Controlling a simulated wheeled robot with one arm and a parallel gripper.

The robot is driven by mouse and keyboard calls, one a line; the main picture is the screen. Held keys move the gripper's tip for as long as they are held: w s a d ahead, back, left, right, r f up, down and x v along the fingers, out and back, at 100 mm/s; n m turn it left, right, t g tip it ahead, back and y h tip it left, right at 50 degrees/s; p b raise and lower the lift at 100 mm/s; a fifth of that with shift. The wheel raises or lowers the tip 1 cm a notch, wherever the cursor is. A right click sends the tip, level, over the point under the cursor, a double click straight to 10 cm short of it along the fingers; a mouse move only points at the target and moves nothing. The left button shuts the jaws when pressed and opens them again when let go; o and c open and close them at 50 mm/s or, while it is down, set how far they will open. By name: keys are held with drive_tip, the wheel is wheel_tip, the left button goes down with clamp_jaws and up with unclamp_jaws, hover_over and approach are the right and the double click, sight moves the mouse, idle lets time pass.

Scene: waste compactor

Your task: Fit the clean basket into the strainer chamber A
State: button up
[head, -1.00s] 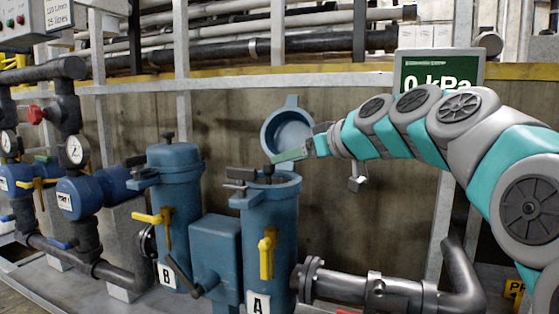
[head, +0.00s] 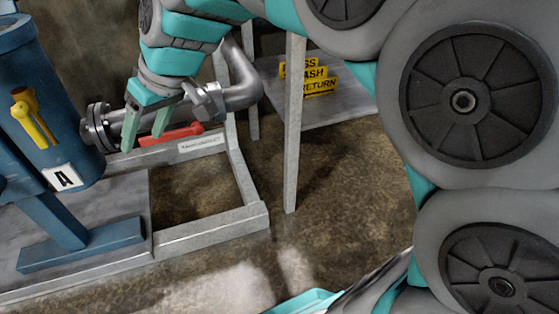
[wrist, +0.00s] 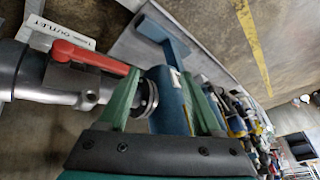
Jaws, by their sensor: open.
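My gripper (head: 146,140) points down beside the outlet pipe to the right of the chamber. Its fingers are apart with nothing held between them. In the wrist view the same red handle (wrist: 90,56) lies left of the fingers (wrist: 165,95). No clean basket shows in the current frames.
The grey outlet pipe (head: 240,85) bends up behind my gripper. A metal skid frame (head: 210,227) runs along the floor below. A shelf with yellow signs (head: 308,78) stands behind a post (head: 293,130). Concrete floor to the right of the skid is clear.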

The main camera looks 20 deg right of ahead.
drive_tip(key=s+d+f+m+g+h, duration=0.2)
drive_tip(key=s+d+f, duration=0.6)
drive_tip(key=s, duration=0.4)
drive_tip(key=s+d+f+m+g+h, duration=0.3)
drive_tip(key=s+d+f, duration=0.5)
drive_tip(key=s, duration=0.4)
drive_tip(key=shift+d+f+m, duration=0.3)
drive_tip(key=shift+d+m, duration=0.4)
drive_tip(key=shift+d, duration=0.1)
drive_tip(key=shift+r, duration=0.1)
wheel_tip(320, 180, up, 12)
drive_tip(key=p, duration=1.1)
drive_tip(key=shift+f+p, duration=0.25)
drive_tip(key=shift+p, duration=0.1)
drive_tip(key=shift+o, duration=0.4)
